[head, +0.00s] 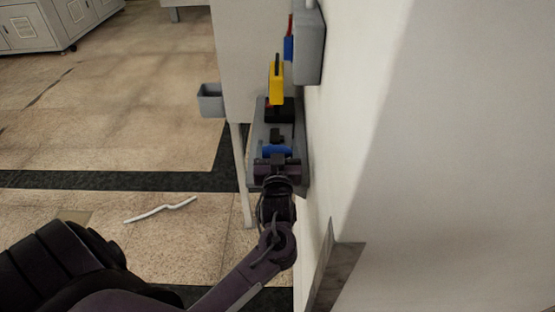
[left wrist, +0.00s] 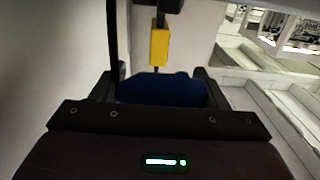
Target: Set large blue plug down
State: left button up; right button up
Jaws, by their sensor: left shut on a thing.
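The large blue plug (head: 277,151) shows just beyond my left gripper (head: 277,160) in the head view, over a narrow grey shelf (head: 258,138) beside the wall. My left gripper is shut on the plug. In the left wrist view the blue plug (left wrist: 160,90) looks dark and sits between the two fingers of the left gripper (left wrist: 160,84). Whether the plug touches the shelf cannot be told. My right gripper is not in view.
A yellow piece (head: 276,84) stands upright on a black base (head: 284,108) farther along the shelf. A grey box (head: 308,48) is on the wall, with a red and blue item (head: 289,46) beside it. A grey bin (head: 211,101) hangs left. A white strip (head: 160,208) lies on the floor.

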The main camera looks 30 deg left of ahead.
pick_arm(q)
jog(key=shift+f, duration=0.75)
notch_tip(320, 180, down, 3)
jog(key=shift+f+p, duration=0.1)
jog(key=shift+p, duration=0.25)
jog(key=shift+f, duration=0.45)
jog(key=o, duration=1)
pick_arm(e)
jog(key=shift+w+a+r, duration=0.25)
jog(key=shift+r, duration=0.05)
